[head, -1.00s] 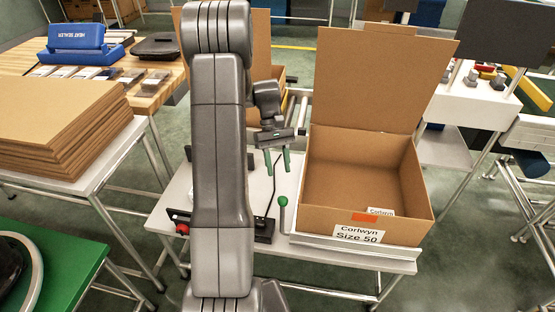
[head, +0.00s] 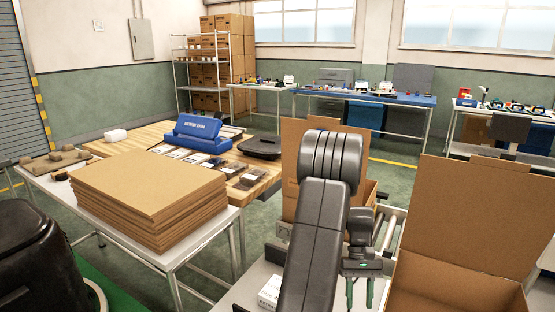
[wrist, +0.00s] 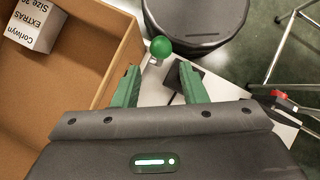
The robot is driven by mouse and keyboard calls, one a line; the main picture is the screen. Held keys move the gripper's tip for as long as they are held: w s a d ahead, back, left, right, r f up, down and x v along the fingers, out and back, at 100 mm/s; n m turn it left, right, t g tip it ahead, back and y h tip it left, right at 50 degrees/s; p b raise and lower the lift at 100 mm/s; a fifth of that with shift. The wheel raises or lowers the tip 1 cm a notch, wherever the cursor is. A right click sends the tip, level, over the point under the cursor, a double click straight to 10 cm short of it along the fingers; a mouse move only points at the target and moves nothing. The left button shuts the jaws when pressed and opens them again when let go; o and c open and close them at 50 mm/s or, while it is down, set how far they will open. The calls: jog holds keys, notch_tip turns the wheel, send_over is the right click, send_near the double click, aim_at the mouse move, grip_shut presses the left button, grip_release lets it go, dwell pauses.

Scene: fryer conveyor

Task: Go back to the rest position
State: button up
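My gripper (head: 360,292) hangs at the lower middle of the head view, left of the open carton. In the wrist view its two green fingers (wrist: 160,86) are apart with nothing between them. The gripper is open and empty. The open cardboard carton (head: 452,297) is at the lower right of the head view, its lid raised; its lower part is cut off. The wrist view shows a small white box (wrist: 40,25) marked EXTRAS inside the carton (wrist: 95,60). A green knob (wrist: 160,47) lies beyond the fingertips.
A stack of flat cardboard (head: 150,195) lies on a metal table at left. A blue heat sealer (head: 198,134) stands on a wooden bench behind it. A white labelled item (head: 270,291) lies beside my arm. Shelving and benches line the back wall.

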jog(key=x, duration=1)
jog(key=shift+s+f+b, duration=0.2)
jog(key=shift+f+b, duration=0.05)
jog(key=shift+b, duration=0.1)
jog(key=shift+s+a+r, duration=0.1)
jog(key=shift+s+a, duration=0.25)
jog(key=shift+s, duration=0.05)
